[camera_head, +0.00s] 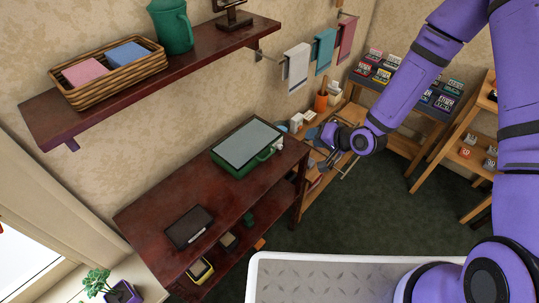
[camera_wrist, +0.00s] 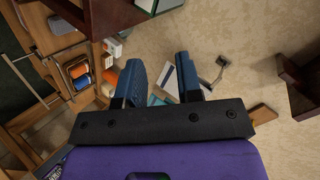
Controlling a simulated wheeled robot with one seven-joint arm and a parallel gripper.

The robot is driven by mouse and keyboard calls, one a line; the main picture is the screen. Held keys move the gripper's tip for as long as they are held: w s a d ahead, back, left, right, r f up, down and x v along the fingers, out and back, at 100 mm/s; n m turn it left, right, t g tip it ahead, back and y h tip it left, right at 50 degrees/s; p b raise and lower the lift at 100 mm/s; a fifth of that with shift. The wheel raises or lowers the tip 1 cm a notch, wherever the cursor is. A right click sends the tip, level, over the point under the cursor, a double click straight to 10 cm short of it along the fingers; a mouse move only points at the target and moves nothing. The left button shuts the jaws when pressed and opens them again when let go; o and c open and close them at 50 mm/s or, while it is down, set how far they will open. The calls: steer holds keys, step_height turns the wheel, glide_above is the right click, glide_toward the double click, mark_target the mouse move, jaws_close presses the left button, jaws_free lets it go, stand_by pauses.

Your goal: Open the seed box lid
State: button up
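The seed box (camera_head: 237,164) is green with a pale grey top panel, its lid (camera_head: 247,143). It stands on the far end of the dark red wooden table, and the lid looks shut. A small handle or latch shows at its right front edge. My gripper (camera_head: 322,150) is to the right of the box, apart from it, beyond the table's end. In the wrist view my gripper (camera_wrist: 158,65) has its two dark blue fingers spread, with nothing between them. I cannot make out the box clearly in the wrist view.
A dark flat case (camera_head: 189,228) lies on the near part of the table (camera_head: 150,210). A wall shelf (camera_head: 130,92) with a basket (camera_head: 115,72) and green jug (camera_head: 172,27) hangs above. Towels (camera_head: 297,66) hang behind. A low wooden stand with small items is near my gripper.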

mark_target(269, 155)
steer(key=s+a+f+m+t+y, duration=0.2)
steer(key=s+a+f+m+y, duration=0.1)
steer(key=s+a+f+m, duration=0.4)
steer(key=shift+n, duration=0.8)
steer(key=x, duration=0.7)
steer(key=w+d+x, duration=0.1)
steer(key=x, duration=0.3)
steer(key=shift+w, duration=0.1)
jaws_close()
